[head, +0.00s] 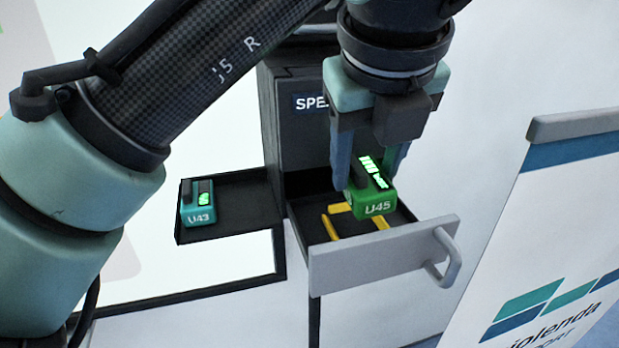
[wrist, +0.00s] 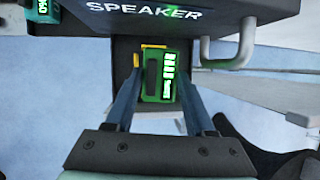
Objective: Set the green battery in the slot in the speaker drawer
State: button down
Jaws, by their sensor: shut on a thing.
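The green battery (head: 374,196), marked U45, hangs between the two fingers of my gripper (head: 370,170). My gripper is shut on it and holds it over the open speaker drawer (head: 382,255). In the wrist view the battery (wrist: 161,77) sits between the fingertips (wrist: 160,88), with its lit bars facing the camera. Yellow edging (head: 331,228) marks the slot on the dark drawer floor. The battery and fingers hide part of the slot. The battery appears above the drawer floor; the exact gap is hard to tell.
A teal battery (head: 198,205), marked U43, sits on a dark side tray (head: 240,215) left of the drawer. The dark speaker cabinet (head: 295,125) stands behind. The drawer's grey handle (head: 445,258) sticks out at the front right. A white banner stand (head: 560,230) is at the right.

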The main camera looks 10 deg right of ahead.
aim_at(366, 187)
jog(key=shift+s+a+f, duration=0.1)
jog(key=shift+s+f, duration=0.05)
jog(key=shift+f, duration=0.25)
jog(key=shift+w+f+b, duration=0.2)
jog(key=shift+f+b, duration=0.1)
jog(key=shift+b, duration=0.05)
notch_tip(366, 187, down, 3)
jog(key=b, duration=0.3)
jog(key=shift+f+b, duration=0.25)
jog(key=shift+b, duration=0.15)
jog(key=shift+c, duration=1.1)
grip_release()
jog(key=shift+r, duration=0.1)
